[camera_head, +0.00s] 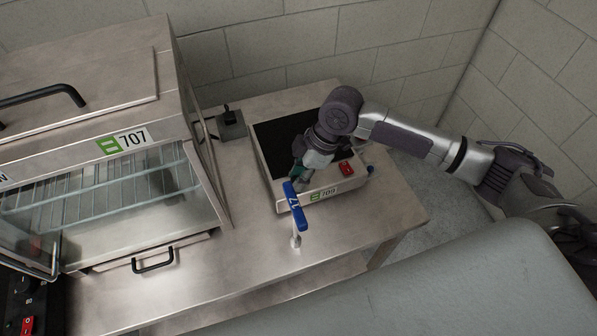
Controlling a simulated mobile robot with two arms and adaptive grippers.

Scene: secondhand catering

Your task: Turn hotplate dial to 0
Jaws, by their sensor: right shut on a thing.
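The hotplate (326,195) is a low steel box with a dark top, standing on the steel table. Its front carries a green mark, a number label and a red switch (346,169). My right gripper (299,178) reaches down over the hotplate from the right, with its fingertips at the left part of the front. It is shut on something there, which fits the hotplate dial. My left gripper is not in view.
A small dark-topped grey box (231,127) sits behind. The front right of the table (370,220) is clear.

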